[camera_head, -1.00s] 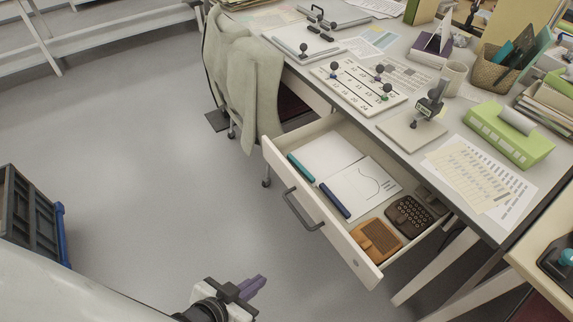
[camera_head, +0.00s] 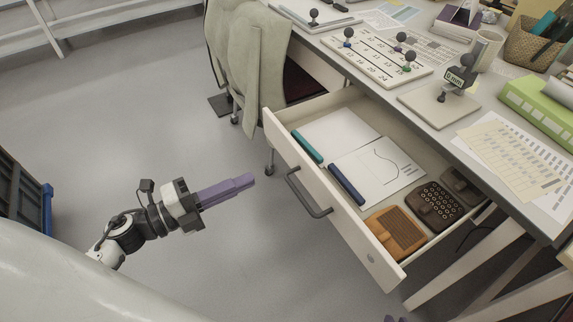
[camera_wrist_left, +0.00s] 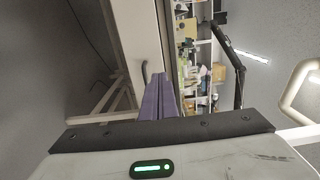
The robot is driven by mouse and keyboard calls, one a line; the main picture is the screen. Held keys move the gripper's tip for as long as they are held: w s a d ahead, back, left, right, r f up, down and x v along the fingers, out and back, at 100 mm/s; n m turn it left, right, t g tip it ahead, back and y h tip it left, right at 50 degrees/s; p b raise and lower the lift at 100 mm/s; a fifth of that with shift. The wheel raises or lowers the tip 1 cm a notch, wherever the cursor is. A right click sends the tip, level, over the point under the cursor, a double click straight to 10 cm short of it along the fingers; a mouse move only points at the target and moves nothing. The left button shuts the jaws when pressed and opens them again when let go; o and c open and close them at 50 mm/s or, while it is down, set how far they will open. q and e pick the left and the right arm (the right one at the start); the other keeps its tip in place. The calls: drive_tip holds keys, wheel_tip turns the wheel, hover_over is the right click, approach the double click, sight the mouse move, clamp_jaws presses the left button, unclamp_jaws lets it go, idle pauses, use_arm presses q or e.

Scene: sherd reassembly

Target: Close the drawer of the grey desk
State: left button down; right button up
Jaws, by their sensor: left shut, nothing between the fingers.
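The grey desk (camera_head: 388,97) fills the right of the head view. Its white drawer (camera_head: 345,222) is pulled well out, with a dark bar handle (camera_head: 308,192) on its front. My left gripper (camera_head: 252,180) is shut and empty, its purple fingers pointing at the drawer front with a gap to the left of the handle. In the left wrist view the shut fingers (camera_wrist_left: 158,100) show below the handle (camera_wrist_left: 145,72). Only small purple tips of what seems to be my right gripper (camera_head: 394,319) show at the bottom edge; their opening is unclear.
In the drawer lie paper, a teal pen (camera_head: 307,146), a dark blue pen (camera_head: 346,185), a brown box (camera_head: 396,232) and a dark keypad (camera_head: 434,204). A cloth-draped chair (camera_head: 245,60) stands left of the drawer. A dark crate (camera_head: 20,200) is at far left. The floor between is clear.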

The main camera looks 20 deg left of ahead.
sight(300, 157)
use_arm(q)
drive_tip(key=x, duration=1.1)
drive_tip(key=shift+w+d, duration=0.15)
drive_tip(key=shift+w, duration=0.1)
